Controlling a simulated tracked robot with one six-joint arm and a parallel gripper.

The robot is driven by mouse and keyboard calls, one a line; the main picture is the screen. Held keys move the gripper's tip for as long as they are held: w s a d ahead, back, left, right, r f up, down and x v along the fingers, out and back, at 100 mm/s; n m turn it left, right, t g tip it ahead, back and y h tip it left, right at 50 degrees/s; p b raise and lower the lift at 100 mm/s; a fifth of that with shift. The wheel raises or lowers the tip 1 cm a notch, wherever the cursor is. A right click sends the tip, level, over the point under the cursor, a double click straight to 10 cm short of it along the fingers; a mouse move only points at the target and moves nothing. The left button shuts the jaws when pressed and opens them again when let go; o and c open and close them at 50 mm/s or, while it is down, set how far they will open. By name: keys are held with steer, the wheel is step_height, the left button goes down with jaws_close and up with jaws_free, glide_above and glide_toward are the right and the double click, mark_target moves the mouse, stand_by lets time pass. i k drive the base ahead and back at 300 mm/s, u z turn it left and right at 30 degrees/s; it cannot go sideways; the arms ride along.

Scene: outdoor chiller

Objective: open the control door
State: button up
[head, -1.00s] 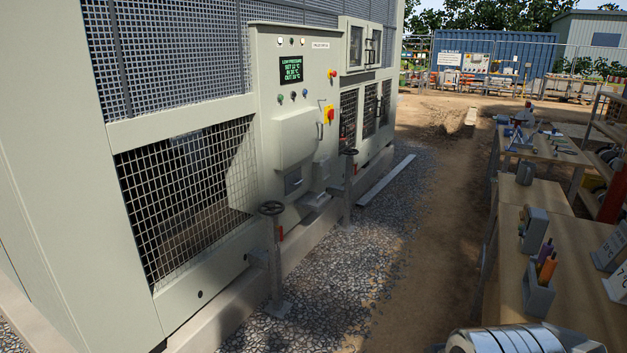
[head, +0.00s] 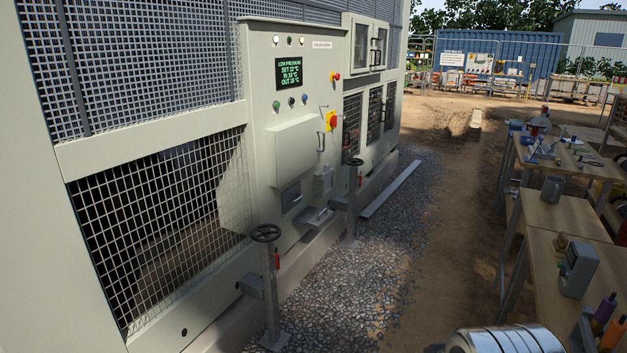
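The chiller's control panel (head: 262,105) is a pale grey-green front with a green-lit display (head: 289,72), lamps above it and small buttons below. Below the buttons is a raised, flat-fronted pale panel (head: 293,150) with a small upright handle (head: 320,141) at its right edge. It looks like the control door and appears closed, though the frames carry no label that I can read on it. A red-and-yellow switch (head: 331,121) sits right of the panel. My gripper is not in view; only a banded metal part of my arm shows at the bottom right.
Two black handwheels on posts, a near one (head: 266,233) and a farther one (head: 352,162), stand before the chiller. A low ledge (head: 313,216) juts out below the panel. Workbenches (head: 570,225) with tools line the right.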

mark_target(298, 145)
steer(key=i, duration=3.5)
steer(key=u, duration=1.35)
